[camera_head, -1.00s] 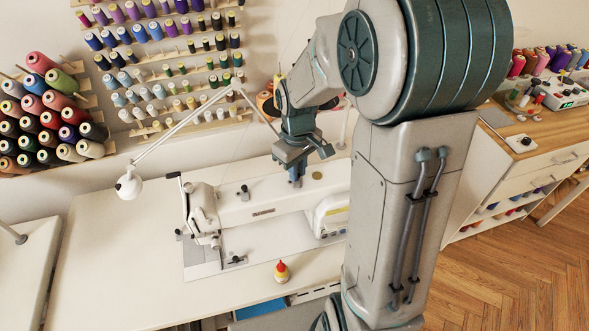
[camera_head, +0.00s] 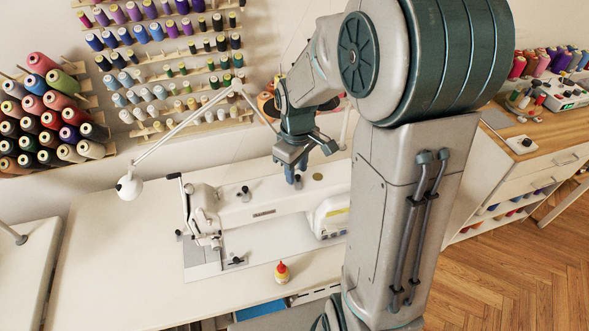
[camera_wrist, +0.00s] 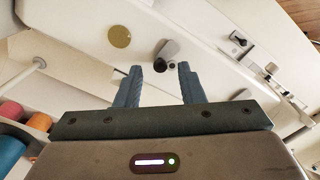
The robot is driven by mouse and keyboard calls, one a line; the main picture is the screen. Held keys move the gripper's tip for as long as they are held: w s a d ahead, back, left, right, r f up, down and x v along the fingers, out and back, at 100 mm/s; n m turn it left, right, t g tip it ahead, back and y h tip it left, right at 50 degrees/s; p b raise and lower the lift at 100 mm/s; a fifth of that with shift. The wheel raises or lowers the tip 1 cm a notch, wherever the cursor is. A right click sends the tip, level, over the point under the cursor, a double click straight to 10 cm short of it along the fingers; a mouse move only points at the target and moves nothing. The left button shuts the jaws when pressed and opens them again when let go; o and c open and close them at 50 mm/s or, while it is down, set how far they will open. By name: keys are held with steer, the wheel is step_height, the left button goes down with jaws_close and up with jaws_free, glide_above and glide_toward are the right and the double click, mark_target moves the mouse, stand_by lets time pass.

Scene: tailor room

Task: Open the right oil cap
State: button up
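The white sewing machine (camera_head: 262,209) stands on the table, with my gripper (camera_head: 294,179) pointing down over the right part of its top. In the wrist view, my gripper (camera_wrist: 158,67) is open, its two fingers apart. A small dark and grey knob (camera_wrist: 168,54), apparently the right oil cap, shows between and just beyond the fingertips. I cannot tell whether the fingers touch it. In the head view my gripper hides this knob. A second small dark cap (camera_head: 244,190) stands further left on the machine. A flat brass disc (camera_head: 317,177) lies to the right of my gripper.
A white lamp (camera_head: 130,186) on a jointed arm reaches over the table's left side. A small red-topped bottle (camera_head: 282,272) stands at the front. Thread racks (camera_head: 170,60) line the back wall. The table (camera_head: 120,260) is clear on the left.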

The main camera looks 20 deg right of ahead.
steer(key=shift+s, duration=0.1)
step_height(320, 180, up, 14)
steer(key=shift+f+b, duration=0.15)
steer(key=shift+b, duration=0.25)
stand_by(0.5)
steer(key=s+f+m+t, duration=0.3)
steer(key=s+m, duration=0.4)
steer(key=s, duration=0.8)
steer(key=shift+a+f, duration=0.4)
steer(key=shift+f, duration=0.1)
